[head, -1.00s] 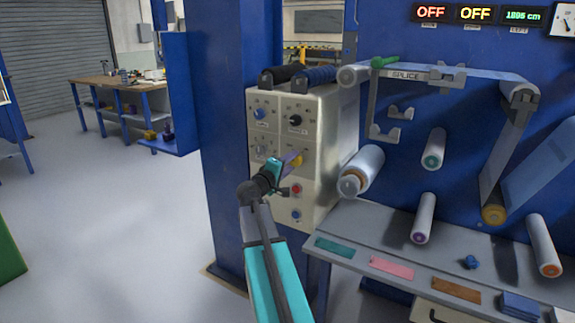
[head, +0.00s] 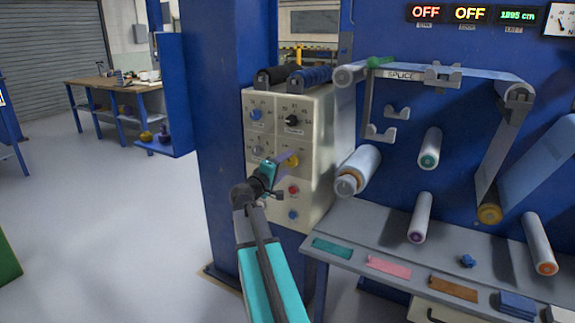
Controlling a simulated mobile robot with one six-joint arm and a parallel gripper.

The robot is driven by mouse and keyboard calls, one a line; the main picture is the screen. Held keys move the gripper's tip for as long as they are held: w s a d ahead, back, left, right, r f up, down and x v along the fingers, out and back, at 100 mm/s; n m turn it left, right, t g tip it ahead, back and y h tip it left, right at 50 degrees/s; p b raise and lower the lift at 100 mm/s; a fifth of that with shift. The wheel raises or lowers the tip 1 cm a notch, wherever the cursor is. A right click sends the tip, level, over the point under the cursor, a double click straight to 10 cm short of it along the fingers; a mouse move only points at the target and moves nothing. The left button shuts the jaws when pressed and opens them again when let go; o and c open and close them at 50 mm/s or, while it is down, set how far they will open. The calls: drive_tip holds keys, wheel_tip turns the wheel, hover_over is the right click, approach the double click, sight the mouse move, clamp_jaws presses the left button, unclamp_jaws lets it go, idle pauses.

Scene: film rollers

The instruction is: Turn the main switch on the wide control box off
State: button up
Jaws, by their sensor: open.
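The cream control box (head: 322,150) stands at the centre of the head view, against a blue column. Its front has blue knobs (head: 256,115) and (head: 257,150), a black knob (head: 292,121), a yellow knob (head: 292,160), a red button (head: 293,189) and a blue button (head: 293,214). The labels are too small to read, so I cannot tell which is the main switch. My gripper (head: 284,172) is open and empty in front of the box, just left of the yellow knob. I cannot tell whether it touches the knob.
Two lit displays at the top right read OFF (head: 426,12) and OFF (head: 470,13). Film rollers (head: 430,148) stick out from the blue panel right of the box. A grey shelf (head: 345,215) with coloured strips lies below them. Open floor (head: 110,220) is on the left.

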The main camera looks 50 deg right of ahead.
drive_tip(key=v, duration=1.2)
drive_tip(key=shift+s, duration=0.2)
drive_tip(key=shift+a, duration=0.1)
